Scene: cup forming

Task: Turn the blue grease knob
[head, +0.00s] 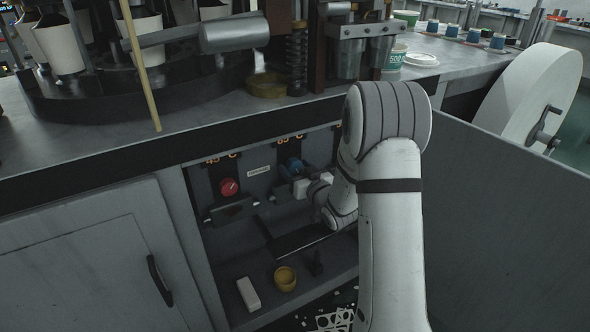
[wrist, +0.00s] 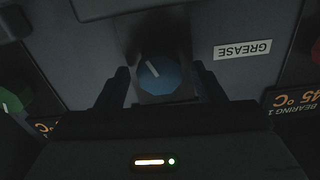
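The blue grease knob (head: 294,164) sits on the dark panel inside the open cabinet. In the wrist view the knob (wrist: 160,77) shows face-on, with a white pointer line slanting to its upper left. The upside-down GREASE label (wrist: 242,49) is beside it. My gripper (wrist: 160,85) is open, with one dark finger on each side of the knob and a visible gap on both sides. Whether the fingertips reach around the knob in depth I cannot tell. In the head view my gripper (head: 302,184) is at the panel, just below the knob, partly hidden by my arm.
A red knob (head: 229,187) is to the left on the panel. A green knob (wrist: 12,100) shows at the wrist view's left edge. A yellow cup (head: 285,278) and a white block (head: 248,294) are on the cabinet's lower shelf. The open cabinet door (head: 500,220) stands right of my arm.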

